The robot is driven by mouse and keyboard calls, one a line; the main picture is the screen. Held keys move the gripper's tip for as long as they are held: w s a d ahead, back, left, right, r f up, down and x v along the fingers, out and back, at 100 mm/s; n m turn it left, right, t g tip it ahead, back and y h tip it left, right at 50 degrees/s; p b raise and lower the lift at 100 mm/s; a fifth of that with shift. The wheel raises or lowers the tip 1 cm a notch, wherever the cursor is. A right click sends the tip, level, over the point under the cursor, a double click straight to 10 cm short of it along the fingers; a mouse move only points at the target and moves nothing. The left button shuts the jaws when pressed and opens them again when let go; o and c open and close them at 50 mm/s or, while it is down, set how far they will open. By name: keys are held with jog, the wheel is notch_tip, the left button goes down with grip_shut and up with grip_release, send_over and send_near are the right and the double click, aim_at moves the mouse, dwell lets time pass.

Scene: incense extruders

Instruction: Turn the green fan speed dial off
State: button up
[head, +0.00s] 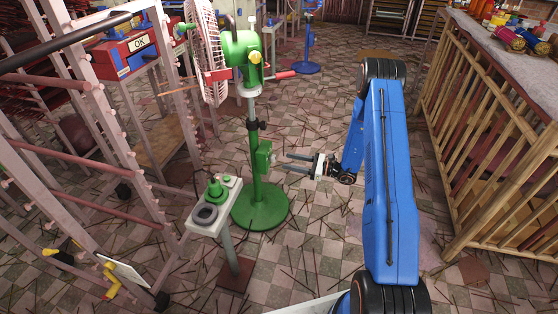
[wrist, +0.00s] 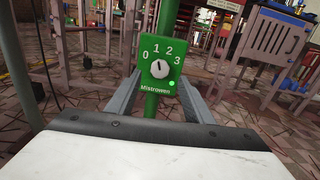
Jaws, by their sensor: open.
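The green fan (head: 240,50) stands on a green pole with a round green base. Its control box (head: 264,156) is fixed partway up the pole. In the wrist view the box face (wrist: 147,86) shows 0, 1, 2 and 3 above a pale round dial (wrist: 159,69). The dial's dark mark points roughly up, near the 1. A small green light (wrist: 172,83) glows at its lower right. My gripper (head: 282,162) is open and empty, level with the box and just to its right. In the wrist view its fingers lie either side of the box, with the dial between them.
A small stand (head: 200,226) holding a green-topped device and a dark ring is left of the fan base. A pale rack (head: 88,120) fills the left side. A slatted wooden rack (head: 490,140) is at right. Thin sticks litter the tiled floor.

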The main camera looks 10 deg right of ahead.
aim_at(275, 158)
jog(key=shift+x, duration=3)
jog(key=c, duration=1)
